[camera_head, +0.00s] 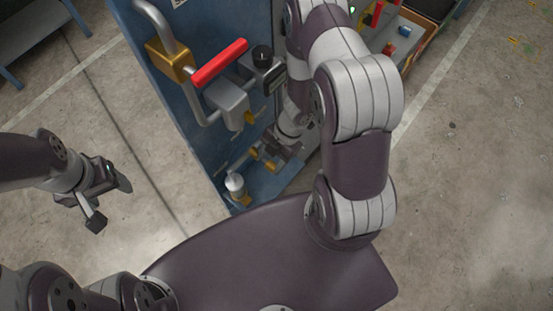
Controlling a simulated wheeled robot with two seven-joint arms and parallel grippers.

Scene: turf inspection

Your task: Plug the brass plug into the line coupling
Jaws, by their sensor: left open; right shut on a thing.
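My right gripper (268,155) is low in front of the blue panel, shut on the brass plug (255,153). Brass shows at its fingertips; the fingers and wrist hide part of the plug. Left of it and lower, a short pale grey cylinder (235,183) with brass at its base stands by the panel's lower edge. I cannot tell whether this is the line coupling. The plug appears apart from this cylinder. My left gripper (109,203) is open and empty over bare floor at the left.
The blue panel (185,112) carries a grey pipe with a brass block (169,60), a red-handled valve (220,63) and a black knob (262,56). A tray (409,47) with small parts lies behind my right arm.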

